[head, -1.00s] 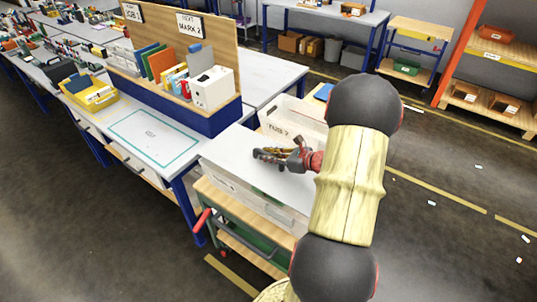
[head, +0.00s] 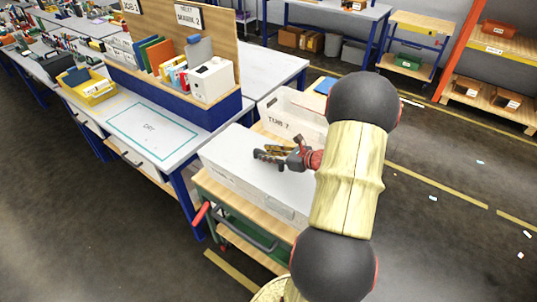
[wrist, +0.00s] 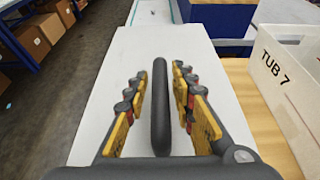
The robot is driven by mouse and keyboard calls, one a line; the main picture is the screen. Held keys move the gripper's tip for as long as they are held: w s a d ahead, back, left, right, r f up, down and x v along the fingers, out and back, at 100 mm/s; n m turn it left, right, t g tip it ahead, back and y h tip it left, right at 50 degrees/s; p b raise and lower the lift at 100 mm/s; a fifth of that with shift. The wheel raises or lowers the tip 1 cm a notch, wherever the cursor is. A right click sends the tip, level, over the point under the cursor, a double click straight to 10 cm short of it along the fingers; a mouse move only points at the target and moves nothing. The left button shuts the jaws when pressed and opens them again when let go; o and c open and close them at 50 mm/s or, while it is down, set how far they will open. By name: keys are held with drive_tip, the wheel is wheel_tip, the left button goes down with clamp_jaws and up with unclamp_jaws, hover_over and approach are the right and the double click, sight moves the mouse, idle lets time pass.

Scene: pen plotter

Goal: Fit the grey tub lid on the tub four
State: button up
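The pale grey lid (head: 228,145) lies on top of the white tub (head: 248,188) on the cart in the head view. It looks level, and no gap shows along the near side; the far edges are partly hidden. The tub's number cannot be read. The lid fills the middle of the wrist view (wrist: 118,75), with a dark bar handle (wrist: 160,105) standing up from it. My gripper (head: 268,156) is over the lid. In the wrist view its fingers (wrist: 158,88) are spread either side of the handle, with a gap on both sides.
An open white tub marked TUB 7 (head: 293,112) stands behind, close beside the lidded tub; it also shows in the wrist view (wrist: 290,75). The cart (head: 270,225) adjoins a workbench (head: 140,140) with binders and a yellow bin (head: 90,90).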

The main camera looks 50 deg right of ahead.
drive_tip(key=shift+o, duration=1.2)
drive_tip(key=shift+s, duration=0.15)
drive_tip(key=v, duration=1.1)
drive_tip(key=shift+s+r, duration=0.15)
drive_tip(key=shift+s, duration=0.2)
